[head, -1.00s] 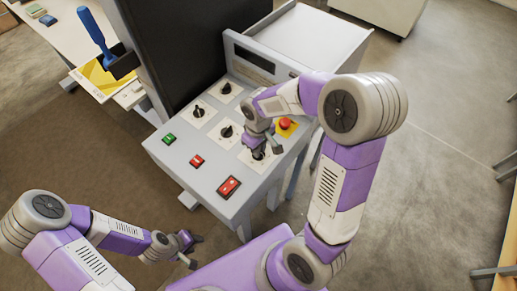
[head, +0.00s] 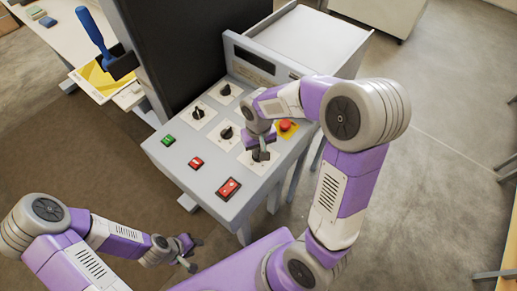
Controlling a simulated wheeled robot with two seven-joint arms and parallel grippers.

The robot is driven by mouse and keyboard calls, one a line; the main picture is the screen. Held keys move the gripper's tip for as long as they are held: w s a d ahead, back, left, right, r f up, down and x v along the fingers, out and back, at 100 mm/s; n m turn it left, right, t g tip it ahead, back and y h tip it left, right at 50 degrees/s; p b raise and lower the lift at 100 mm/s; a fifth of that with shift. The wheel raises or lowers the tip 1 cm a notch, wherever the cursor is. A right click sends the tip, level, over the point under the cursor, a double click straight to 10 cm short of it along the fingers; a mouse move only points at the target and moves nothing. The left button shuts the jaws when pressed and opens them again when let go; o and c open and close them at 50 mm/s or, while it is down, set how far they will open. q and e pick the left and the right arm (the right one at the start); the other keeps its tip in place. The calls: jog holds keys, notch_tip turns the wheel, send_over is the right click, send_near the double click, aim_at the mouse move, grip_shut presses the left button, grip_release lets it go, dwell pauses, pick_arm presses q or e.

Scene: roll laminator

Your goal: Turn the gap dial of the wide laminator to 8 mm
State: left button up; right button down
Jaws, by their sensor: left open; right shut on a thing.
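The wide laminator's grey control panel (head: 212,176) is at the centre of the head view. It carries several black dials on white plates: one at the back (head: 225,90), one at the left (head: 198,112), one in the middle (head: 227,132), and a front right one (head: 260,154). My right gripper (head: 261,150) points down over the front right dial and is shut on it; the fingers hide most of the knob, and its scale cannot be read. My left gripper (head: 190,254) is open and empty, low at the left, away from the panel.
A red mushroom button (head: 285,126) on a yellow plate sits close beside my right gripper. A green button (head: 168,140), a small red switch (head: 196,163) and a larger red switch (head: 228,188) are on the panel. A blue-handled tool (head: 93,29) stands at the upper left.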

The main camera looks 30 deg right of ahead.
jog(key=shift+w+r, duration=0.1)
jog(key=c, duration=1.1)
grip_release()
jog(key=shift+c, duration=0.2)
notch_tip(320, 180, up, 8)
jog(key=shift+f+p, duration=0.25)
jog(key=shift+p, duration=0.25)
